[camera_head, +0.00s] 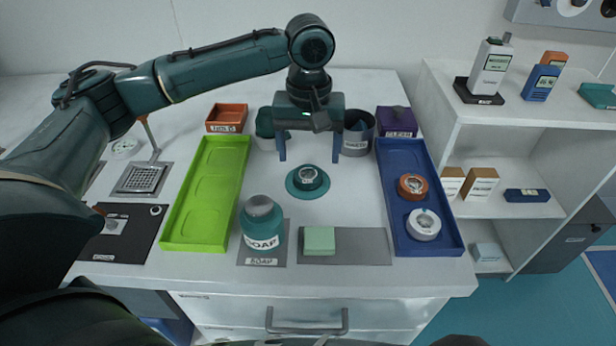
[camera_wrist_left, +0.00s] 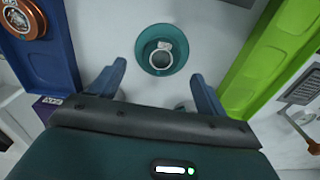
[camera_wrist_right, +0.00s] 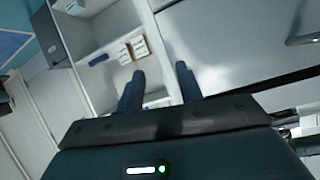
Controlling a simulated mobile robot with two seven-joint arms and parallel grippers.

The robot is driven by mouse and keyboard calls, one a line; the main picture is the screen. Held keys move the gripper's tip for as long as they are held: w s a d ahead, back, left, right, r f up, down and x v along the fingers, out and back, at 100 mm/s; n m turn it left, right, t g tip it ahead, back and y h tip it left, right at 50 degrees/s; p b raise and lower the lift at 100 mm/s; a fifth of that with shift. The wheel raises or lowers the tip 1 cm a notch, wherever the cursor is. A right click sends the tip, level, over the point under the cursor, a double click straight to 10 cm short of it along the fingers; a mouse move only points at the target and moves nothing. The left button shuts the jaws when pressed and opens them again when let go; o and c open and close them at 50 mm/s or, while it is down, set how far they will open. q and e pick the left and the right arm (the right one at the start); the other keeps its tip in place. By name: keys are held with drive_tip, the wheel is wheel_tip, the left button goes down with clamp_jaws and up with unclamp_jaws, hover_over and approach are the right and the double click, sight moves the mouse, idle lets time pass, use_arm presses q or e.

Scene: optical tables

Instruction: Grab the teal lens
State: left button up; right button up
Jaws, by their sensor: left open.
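The teal lens (camera_head: 308,180) is a round teal disc with a silver ring on top. It lies on the white table between the green tray and the blue tray. It also shows in the left wrist view (camera_wrist_left: 162,52), ahead of the fingers. My left gripper (camera_head: 309,158) is open and empty, with its blue fingers pointing down above the table just behind the lens. The fingers are apart from the lens. My right gripper (camera_wrist_right: 159,75) shows only in its own wrist view, with its two fingers apart and nothing between them.
A green tray (camera_head: 186,243) is left of the lens. A blue tray (camera_head: 436,243) on the right holds an orange-brown lens (camera_head: 412,186) and a white one (camera_head: 424,223). A soap bottle (camera_head: 262,222) and a green sponge (camera_head: 320,240) stand in front. Bins stand behind.

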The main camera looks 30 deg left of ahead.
sight(308, 174)
use_arm(q)
wheel_tip(308, 174, down, 5)
drive_tip(key=shift+a+r+b, duration=0.1)
drive_tip(key=shift+b, duration=0.2)
drive_tip(key=shift+c, duration=0.6)
drive_tip(key=c, duration=1)
